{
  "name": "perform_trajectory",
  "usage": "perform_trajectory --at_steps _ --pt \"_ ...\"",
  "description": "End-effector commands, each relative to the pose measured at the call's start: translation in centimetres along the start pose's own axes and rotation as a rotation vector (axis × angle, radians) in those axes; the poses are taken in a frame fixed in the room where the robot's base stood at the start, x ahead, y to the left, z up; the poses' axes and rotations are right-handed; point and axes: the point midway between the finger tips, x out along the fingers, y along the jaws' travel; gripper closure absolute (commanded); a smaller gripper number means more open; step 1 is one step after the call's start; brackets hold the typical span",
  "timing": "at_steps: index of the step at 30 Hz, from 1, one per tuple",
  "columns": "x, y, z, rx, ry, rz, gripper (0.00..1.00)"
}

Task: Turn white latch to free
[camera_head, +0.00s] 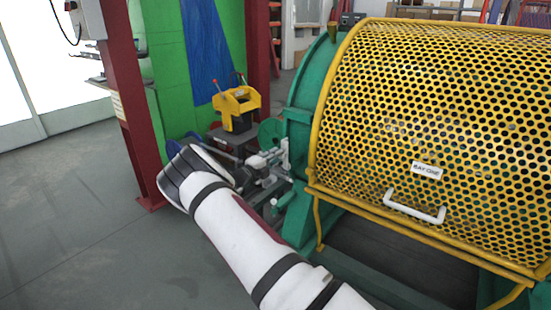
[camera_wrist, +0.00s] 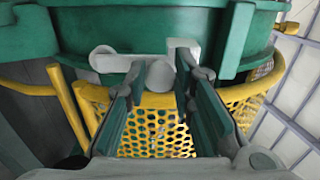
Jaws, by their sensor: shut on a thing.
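The white latch (camera_wrist: 118,63) sits on the green machine body in the wrist view. It has a rounded left end, a bar running right and a round knob (camera_wrist: 160,76) facing me. My gripper (camera_wrist: 160,82) has one finger on each side of the knob and is shut on it. The fingers partly cover the bar. The latch cannot be told apart clearly there.
The yellow perforated guard (camera_head: 430,110) with a white handle (camera_head: 415,208) fills the right of the head view. A yellow device (camera_head: 237,105) stands behind my arm. A dark red post (camera_head: 125,90) rises at left. The grey floor (camera_head: 70,230) is clear at lower left.

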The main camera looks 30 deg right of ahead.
Motion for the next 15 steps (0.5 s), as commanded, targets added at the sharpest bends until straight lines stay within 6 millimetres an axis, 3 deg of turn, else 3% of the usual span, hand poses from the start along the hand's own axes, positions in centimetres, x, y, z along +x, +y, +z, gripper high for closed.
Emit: perform_trajectory --at_steps 2,3,5,15 --pt "-0.14 0.05 0.28 -0.003 -0.007 0.002 1.00" --pt "-0.15 0.05 0.29 -0.003 -0.007 0.002 0.70" --pt "-0.13 0.05 0.26 -0.002 -0.007 0.002 0.57" --pt "-0.23 0.02 0.14 -0.001 -0.004 0.001 0.57"
